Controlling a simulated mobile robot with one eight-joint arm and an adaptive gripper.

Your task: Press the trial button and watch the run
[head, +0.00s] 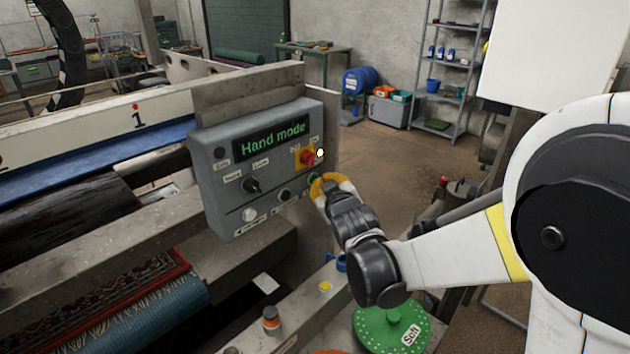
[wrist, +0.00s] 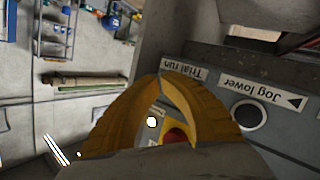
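The grey control panel (head: 228,180) has a screen (head: 272,139) reading "Hand mode". My gripper (head: 318,184) is at the panel's lower right, its yellow fingers pointing at the face. In the wrist view the curved fingertips (wrist: 161,76) meet, with nothing seen between them. The "Trial run" label (wrist: 187,70) shows upside down just beside the tips. The trial button is mostly hidden behind the fingers; a bit of green (head: 313,177) shows by the tips in the head view. I cannot tell whether the tips touch it.
A red stop button (head: 307,158) on yellow sits above the gripper, beside a bright white spot (head: 320,153). The "Jog lower" button (wrist: 250,115) is close to the fingers. A rug (head: 130,285) lies in the machine at left.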

